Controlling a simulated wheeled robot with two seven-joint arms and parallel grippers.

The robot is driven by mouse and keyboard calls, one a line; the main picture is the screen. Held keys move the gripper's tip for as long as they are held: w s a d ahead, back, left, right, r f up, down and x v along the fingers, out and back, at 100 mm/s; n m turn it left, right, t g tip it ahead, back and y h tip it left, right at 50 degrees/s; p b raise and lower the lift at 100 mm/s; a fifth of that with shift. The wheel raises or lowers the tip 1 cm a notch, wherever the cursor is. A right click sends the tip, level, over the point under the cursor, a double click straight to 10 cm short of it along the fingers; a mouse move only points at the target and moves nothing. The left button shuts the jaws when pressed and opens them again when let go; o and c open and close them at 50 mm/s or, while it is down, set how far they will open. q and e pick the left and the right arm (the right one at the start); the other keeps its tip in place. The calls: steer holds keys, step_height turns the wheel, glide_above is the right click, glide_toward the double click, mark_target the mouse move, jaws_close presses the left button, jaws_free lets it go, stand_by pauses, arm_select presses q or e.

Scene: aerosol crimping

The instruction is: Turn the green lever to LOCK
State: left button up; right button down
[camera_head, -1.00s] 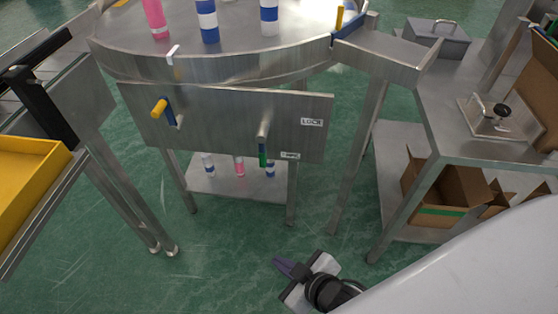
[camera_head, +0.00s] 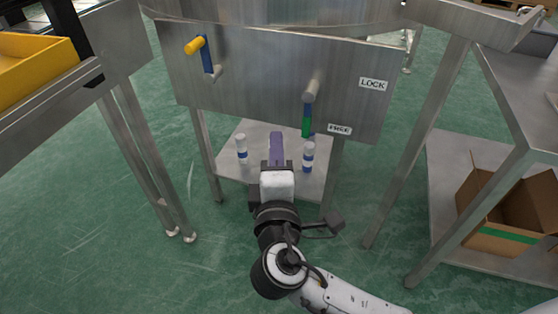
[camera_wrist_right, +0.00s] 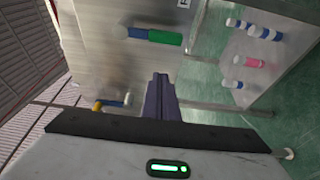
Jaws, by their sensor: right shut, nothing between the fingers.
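The green lever (camera_head: 307,122) hangs down from its round metal pivot on the steel panel (camera_head: 250,85), its green end close to the FREE label (camera_head: 340,129). The LOCK label (camera_head: 373,84) is higher on the panel, to the right of the pivot. My right gripper (camera_head: 276,146) is shut and empty, below and left of the lever in the head view. In the right wrist view the green lever (camera_wrist_right: 165,38) lies beyond the fingertips (camera_wrist_right: 160,80), with a gap between. My left gripper is not in view.
A yellow-handled lever (camera_head: 196,45) is on the panel's left. Small cans (camera_head: 308,157) stand on the shelf under the panel. A yellow tray (camera_head: 35,62) is at the left. A cardboard box (camera_head: 510,212) sits on the right-hand shelf.

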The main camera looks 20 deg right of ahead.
mark_target(309, 110)
steer(key=shift+w+d+b, duration=0.15)
steer(key=shift+w+d, duration=0.25)
steer(key=shift+d, duration=0.35)
steer(key=shift+w+d+b, duration=0.2)
steer(key=shift+w+d, duration=0.2)
steer(key=shift+d, duration=0.35)
steer(key=shift+w+d+b, duration=0.15)
steer(key=shift+w+d, duration=0.25)
steer(key=shift+d, duration=0.35)
